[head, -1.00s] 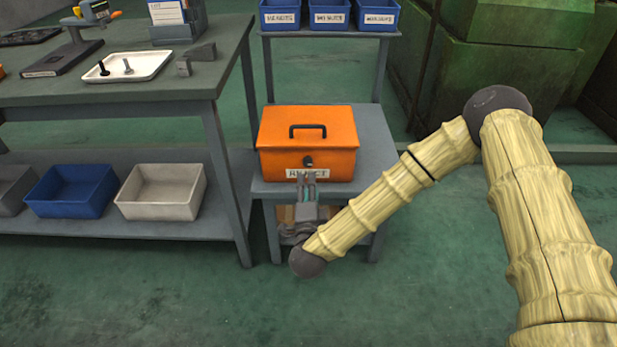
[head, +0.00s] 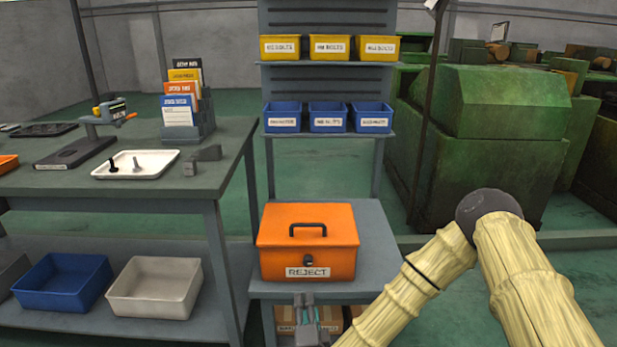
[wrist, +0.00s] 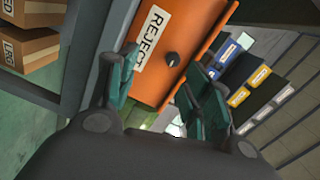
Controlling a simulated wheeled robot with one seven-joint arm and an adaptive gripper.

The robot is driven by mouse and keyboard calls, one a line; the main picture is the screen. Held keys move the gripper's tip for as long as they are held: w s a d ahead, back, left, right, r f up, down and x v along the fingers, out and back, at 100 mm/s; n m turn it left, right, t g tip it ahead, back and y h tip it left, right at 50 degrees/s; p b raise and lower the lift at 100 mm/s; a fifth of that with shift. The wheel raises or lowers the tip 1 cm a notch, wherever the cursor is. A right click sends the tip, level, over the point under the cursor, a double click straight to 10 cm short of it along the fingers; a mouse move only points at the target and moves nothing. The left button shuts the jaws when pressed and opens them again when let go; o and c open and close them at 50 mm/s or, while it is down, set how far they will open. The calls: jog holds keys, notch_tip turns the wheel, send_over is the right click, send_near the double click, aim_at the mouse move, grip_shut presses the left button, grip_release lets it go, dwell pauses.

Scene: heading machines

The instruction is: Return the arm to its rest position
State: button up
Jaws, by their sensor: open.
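My gripper (head: 305,301) is open, in front of and below the orange reject box at the bottom of the head view. In the wrist view, my gripper (wrist: 163,76) has its two teal-padded fingers spread, with nothing between them. My pale, bamboo-like arm (head: 425,275) reaches in from the right, bent at a dark round joint. The orange reject box (head: 275,245) is closed and sits on a small grey stand (head: 377,238). Its front, with the REJECT label and dark latch, also shows in the wrist view (wrist: 190,25). The gripper appears apart from it.
A grey workbench (head: 75,184) at left holds a white tray (head: 160,167) with two bolts. Blue (head: 62,283) and light grey (head: 155,290) bins sit on its lower shelf. Cartons (wrist: 25,45) are under the stand. A bin rack (head: 327,87) stands behind; a green machine (head: 480,150) is at right.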

jog(key=s+d+f+n+g+y, duration=0.1)
jog(key=s+f+n+g+y, duration=0.1)
jog(key=s+f+n+g, duration=0.55)
jog(key=s+d+f+n+g, duration=0.2)
jog(key=s+d+f+g, duration=0.1)
jog(key=s+d+f, duration=0.45)
jog(key=s+d+f+n+g, duration=0.2)
jog(key=s+d+f, duration=0.2)
jog(key=s+f, duration=0.55)
jog(key=s+d+r+n+g+h, duration=0.25)
jog(key=s+d+g, duration=0.25)
jog(key=s+d, duration=0.65)
notch_tip(320, 180, up, 21)
jog(key=s+p, duration=0.2)
jog(key=p, duration=1.9)
jog(key=shift+s+a+f+h+p, duration=0.15)
jog(key=shift+a+h+p, duration=0.2)
jog(key=shift+a, duration=0.1)
